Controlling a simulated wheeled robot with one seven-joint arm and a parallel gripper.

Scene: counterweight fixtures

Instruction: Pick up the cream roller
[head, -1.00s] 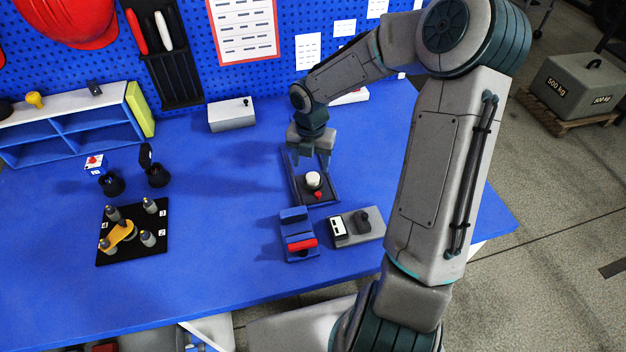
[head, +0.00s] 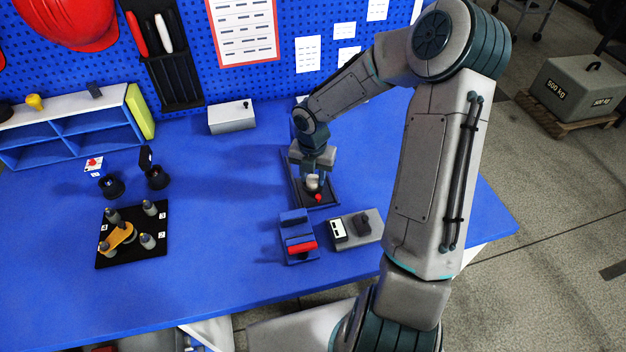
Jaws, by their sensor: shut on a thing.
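The cream roller (head: 313,181) is a small pale piece on a dark tray-like fixture (head: 293,178) in the middle of the blue table. My gripper (head: 313,187) points down over the fixture and is shut on the cream roller, with a finger on each side of it. The gripper body hides the roller's upper part. I cannot tell whether the roller still touches the fixture. A small red knob (head: 319,197) sits just in front of the roller on the fixture.
A blue fixture with a red bar (head: 301,247) and a grey box with a black knob (head: 364,228) stand close in front. A black plate with several pegs (head: 132,247) lies left. A white-grey box (head: 232,117) is at the back. The table's front left is clear.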

